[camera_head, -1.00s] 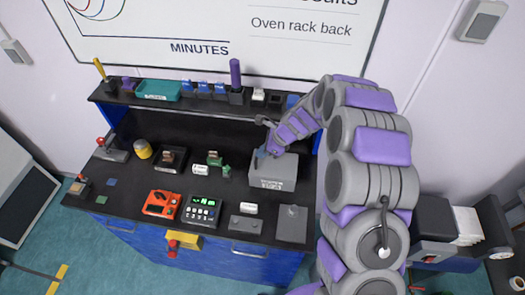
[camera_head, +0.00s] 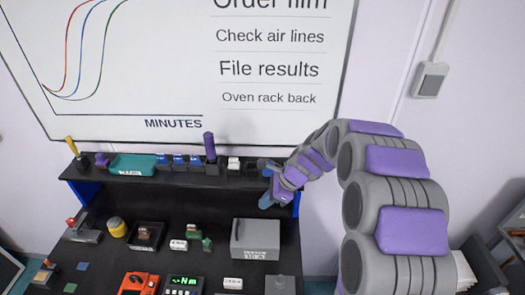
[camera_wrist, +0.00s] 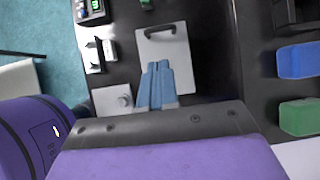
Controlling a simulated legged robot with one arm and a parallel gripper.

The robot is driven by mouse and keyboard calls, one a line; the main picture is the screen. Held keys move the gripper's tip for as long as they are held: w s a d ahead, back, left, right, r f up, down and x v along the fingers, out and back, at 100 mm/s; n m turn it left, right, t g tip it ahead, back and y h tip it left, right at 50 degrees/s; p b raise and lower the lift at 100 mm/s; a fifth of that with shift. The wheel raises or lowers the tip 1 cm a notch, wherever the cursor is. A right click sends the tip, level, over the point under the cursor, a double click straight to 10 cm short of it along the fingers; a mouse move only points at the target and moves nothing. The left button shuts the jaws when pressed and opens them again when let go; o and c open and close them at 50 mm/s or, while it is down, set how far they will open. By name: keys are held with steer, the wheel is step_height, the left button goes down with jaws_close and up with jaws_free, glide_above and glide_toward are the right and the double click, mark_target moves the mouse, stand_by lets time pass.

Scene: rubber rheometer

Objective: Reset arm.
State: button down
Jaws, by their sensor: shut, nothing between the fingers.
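My gripper (camera_head: 267,199) is at the end of my purple and grey arm, raised above the right part of the black bench (camera_head: 203,230). In the head view it appears near the upper shelf, behind the grey box (camera_head: 255,239). In the wrist view its two blue fingers (camera_wrist: 157,84) are together with nothing between them. Below them lies a light grey panel with a dark handle (camera_wrist: 168,45). The gripper touches nothing that I can make out.
The upper shelf holds a teal tray (camera_head: 133,164), several blue items and a purple-handled tool (camera_head: 210,147). On the bench are an orange device (camera_head: 138,284), a green-lit display (camera_head: 184,284) and a yellow-topped jar (camera_head: 117,227). A whiteboard (camera_head: 180,60) hangs behind.

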steer(key=s+d+f+n+h+b, duration=0.2)
steer(key=s+d+n+b, duration=0.2)
steer(key=s, duration=0.8)
steer(key=s+d+f+n+g+h+b, duration=0.1)
steer(key=s+d+f+n+h+b, duration=0.1)
steer(key=s+n+b, duration=0.6)
steer(key=s+d+f+n+g+h+b, duration=0.1)
steer(key=s+d+f+n+b, duration=0.3)
steer(key=s, duration=1.4)
steer(key=d+n+h+b, duration=0.1)
steer(key=d+n+b, duration=0.1)
steer(key=d, duration=0.1)
steer(key=shift+s, duration=0.15)
steer(key=shift+d, duration=0.1)
